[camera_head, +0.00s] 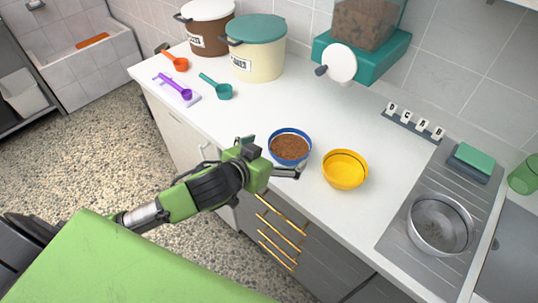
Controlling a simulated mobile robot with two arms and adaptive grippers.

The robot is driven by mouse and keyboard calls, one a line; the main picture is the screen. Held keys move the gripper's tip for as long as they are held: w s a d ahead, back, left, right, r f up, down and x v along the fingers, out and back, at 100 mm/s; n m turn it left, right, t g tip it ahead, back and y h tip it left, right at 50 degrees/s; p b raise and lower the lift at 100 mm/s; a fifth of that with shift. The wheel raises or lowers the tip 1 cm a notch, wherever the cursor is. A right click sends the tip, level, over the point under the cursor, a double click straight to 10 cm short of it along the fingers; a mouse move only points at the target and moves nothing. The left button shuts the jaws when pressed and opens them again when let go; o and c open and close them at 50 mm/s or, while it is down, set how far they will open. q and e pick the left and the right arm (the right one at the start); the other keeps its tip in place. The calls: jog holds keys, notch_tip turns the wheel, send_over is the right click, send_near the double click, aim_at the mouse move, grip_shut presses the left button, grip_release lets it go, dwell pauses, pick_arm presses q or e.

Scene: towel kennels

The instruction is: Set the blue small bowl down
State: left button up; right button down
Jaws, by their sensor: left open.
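The blue small bowl (290,133) holds brown kibble-like food and appears to stand upright on the white counter. My left gripper (283,152) is at the near-left side of the bowl, by its rim. Its fingers are open, one near the bowl's left side and one in front of it. Whether a finger touches the bowl I cannot tell. My right gripper is not in view.
A yellow bowl (345,169) stands just right of the blue one. Scoops in orange (175,62), purple (175,88) and teal (217,87) lie at the left. Lidded bins (258,60), a food dispenser (360,45) and a steel pot (439,225) stand around. The counter (240,113) is clear left of the bowl.

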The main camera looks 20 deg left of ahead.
pick_arm(q)
jog(key=shift+v, duration=1.95)
